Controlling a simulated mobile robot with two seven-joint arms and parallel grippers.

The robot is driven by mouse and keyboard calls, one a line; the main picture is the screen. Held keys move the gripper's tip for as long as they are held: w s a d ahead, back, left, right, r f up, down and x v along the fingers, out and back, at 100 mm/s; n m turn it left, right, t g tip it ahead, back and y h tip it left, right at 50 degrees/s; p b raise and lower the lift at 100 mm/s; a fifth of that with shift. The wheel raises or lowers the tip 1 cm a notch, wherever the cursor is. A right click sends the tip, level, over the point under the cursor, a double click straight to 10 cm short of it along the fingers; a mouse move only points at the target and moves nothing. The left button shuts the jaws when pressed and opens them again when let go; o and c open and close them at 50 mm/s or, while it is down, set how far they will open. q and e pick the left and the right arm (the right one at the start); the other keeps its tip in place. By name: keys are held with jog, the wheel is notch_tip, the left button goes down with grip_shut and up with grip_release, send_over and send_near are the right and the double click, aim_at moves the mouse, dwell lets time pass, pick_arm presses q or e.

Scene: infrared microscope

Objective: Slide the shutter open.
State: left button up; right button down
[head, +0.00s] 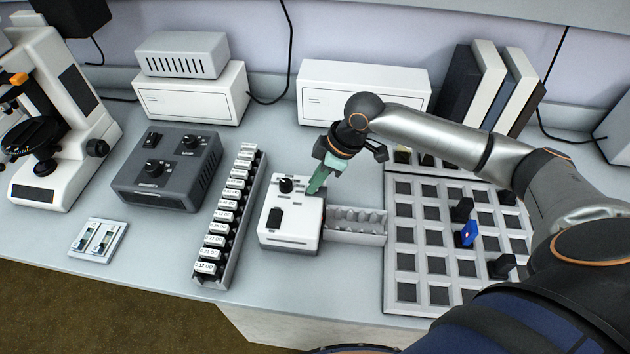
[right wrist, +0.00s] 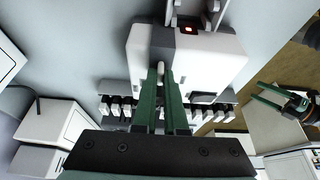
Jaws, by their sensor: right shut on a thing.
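A white box (head: 290,232) with a black knob and a dark slot stands mid-bench in the head view; it also shows in the right wrist view (right wrist: 215,62). My right gripper (head: 315,187) reaches down to its top right edge. In the right wrist view the green fingers (right wrist: 163,85) are shut on a small pale tab (right wrist: 161,70) at the box, which looks like the shutter's handle. The fingers hide most of it, and I cannot tell the shutter's position. My left gripper (right wrist: 268,97) shows only in the right wrist view, apart from the box, with its fingers spread.
A rack of labelled black holders (head: 229,212) stands left of the box. A pale slotted tray (head: 355,238) adjoins its right side, and a compartment grid (head: 408,265) with several small blocks lies beyond. A grey control unit (head: 168,166) and a microscope stand farther left.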

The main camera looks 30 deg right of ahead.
jog(key=shift+w+d+r, duration=0.1)
jog(key=shift+w+d, duration=0.05)
jog(key=shift+w, duration=0.05)
jog(key=c, duration=1)
grip_release()
jog(key=shift+o, duration=0.2)
jog(key=shift+s, duration=0.1)
jog(key=v, duration=1.2)
jog(key=shift+r+p, duration=0.2)
jog(key=shift+p, duration=0.15)
jog(key=shift+s, duration=0.1)
